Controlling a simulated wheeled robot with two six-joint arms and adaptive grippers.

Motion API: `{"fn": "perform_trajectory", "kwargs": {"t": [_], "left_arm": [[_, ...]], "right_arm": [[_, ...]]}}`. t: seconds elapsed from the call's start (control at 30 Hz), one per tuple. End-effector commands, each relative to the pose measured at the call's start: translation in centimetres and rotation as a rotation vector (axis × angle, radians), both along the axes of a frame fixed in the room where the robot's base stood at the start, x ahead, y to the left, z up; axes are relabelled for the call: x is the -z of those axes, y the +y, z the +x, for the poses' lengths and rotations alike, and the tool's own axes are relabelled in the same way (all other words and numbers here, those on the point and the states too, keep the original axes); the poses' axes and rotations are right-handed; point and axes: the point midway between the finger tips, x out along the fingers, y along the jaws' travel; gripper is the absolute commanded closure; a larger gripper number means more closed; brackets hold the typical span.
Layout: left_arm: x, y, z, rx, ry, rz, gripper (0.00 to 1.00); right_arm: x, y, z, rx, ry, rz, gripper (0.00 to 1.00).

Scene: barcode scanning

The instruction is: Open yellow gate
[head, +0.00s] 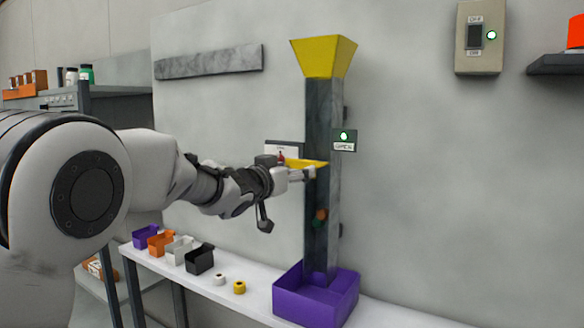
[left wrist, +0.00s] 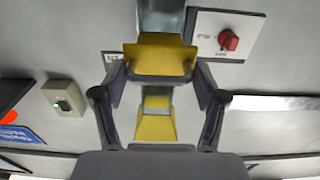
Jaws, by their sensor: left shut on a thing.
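The yellow gate (head: 312,163) is a flat yellow plate at mid-height of a grey vertical chute. In the left wrist view the yellow gate (left wrist: 160,55) lies between the fingers. My left gripper (head: 300,174) is at the front of the chute, shut on the gate. In the left wrist view my left gripper (left wrist: 160,80) has one finger on each side of the plate. A yellow funnel (head: 323,57) tops the chute (head: 322,120). My right gripper is not in view.
A purple bin (head: 318,300) stands under the chute on a white shelf (head: 250,300). Several small bins, such as a black one (head: 200,258), and two small rolls stand to its left. A red knob (left wrist: 229,40) on a white panel is close to the gripper.

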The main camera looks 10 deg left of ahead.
Motion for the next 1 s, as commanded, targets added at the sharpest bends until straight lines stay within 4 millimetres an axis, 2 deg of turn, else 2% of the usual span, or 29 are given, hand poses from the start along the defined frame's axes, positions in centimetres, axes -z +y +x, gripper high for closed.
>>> {"fn": "perform_trajectory", "kwargs": {"t": [0.13,0.17,0.2,0.53,0.67,0.77,1.0], "left_arm": [[-0.2,0.0,0.0,0.001,-0.004,0.001,0.91],[-0.1,0.0,0.0,0.001,-0.004,0.001,0.18],[-0.1,0.0,0.0,0.001,-0.004,0.001,0.04],[-0.2,0.0,0.0,0.000,-0.003,0.000,0.03],[-0.2,0.4,-1.0,-0.001,-0.003,0.000,0.03],[-0.3,1.0,-2.8,-0.001,-0.005,-0.002,0.03],[-0.3,3.2,-8.7,-0.001,-0.005,-0.004,0.03]], "right_arm": [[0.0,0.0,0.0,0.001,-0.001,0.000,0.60],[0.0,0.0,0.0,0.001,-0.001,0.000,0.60],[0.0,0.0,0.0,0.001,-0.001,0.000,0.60],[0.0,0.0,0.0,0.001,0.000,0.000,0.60],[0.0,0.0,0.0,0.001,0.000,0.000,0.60],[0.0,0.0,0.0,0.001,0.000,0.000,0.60],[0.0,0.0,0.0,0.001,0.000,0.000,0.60]]}}
